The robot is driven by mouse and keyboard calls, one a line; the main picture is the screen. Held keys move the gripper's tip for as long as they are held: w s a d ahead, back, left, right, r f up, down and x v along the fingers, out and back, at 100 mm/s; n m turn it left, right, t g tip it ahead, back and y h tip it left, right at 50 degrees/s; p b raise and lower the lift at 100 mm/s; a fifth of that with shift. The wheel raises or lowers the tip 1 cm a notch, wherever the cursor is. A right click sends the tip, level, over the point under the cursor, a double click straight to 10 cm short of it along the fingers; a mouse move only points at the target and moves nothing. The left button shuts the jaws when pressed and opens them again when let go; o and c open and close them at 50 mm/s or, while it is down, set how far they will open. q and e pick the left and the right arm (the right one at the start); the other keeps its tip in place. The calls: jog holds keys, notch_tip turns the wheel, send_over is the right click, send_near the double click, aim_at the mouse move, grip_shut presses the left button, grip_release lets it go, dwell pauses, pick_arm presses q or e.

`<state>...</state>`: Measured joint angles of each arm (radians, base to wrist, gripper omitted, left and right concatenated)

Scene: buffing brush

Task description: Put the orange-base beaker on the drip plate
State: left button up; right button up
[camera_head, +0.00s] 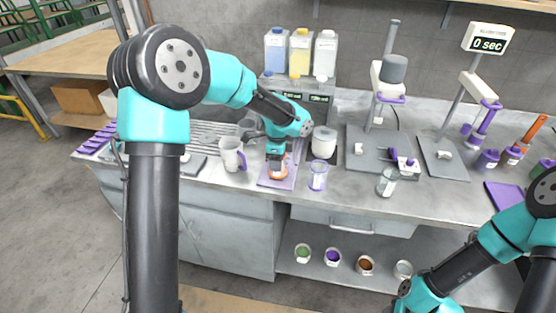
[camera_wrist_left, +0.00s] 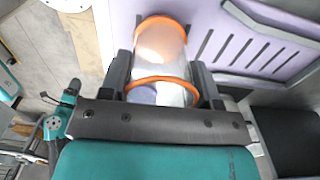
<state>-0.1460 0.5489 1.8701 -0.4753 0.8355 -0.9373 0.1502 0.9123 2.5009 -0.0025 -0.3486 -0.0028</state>
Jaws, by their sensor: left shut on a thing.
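The orange-base beaker (camera_head: 278,174) is clear with orange rings. It is held in my left gripper (camera_head: 277,158) over the drip plate (camera_head: 264,182), a purple slotted plate on the bench. In the left wrist view the beaker (camera_wrist_left: 160,62) sits between the two fingers of my left gripper (camera_wrist_left: 160,82), which are shut on its sides. The slotted drip plate (camera_wrist_left: 285,62) shows beside and behind it. I cannot tell whether the beaker's base touches the plate. My right arm shows at the lower right of the head view, but its fingertips do not show.
A white mug (camera_head: 231,155) stands left of the plate. A purple-banded beaker (camera_head: 317,177) and a white jar (camera_head: 323,142) stand to its right. Another beaker (camera_head: 388,181) is near the front edge. Bottles (camera_head: 300,55) stand behind. Several small pots sit on the lower shelf.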

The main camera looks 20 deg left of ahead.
pick_arm(q)
jog(key=shift+f, duration=0.25)
jog(key=o, duration=0.9)
jog(key=shift+o, duration=0.2)
notch_tip(320, 180, up, 12)
jog(key=shift+r, duration=0.15)
dwell(0.5)
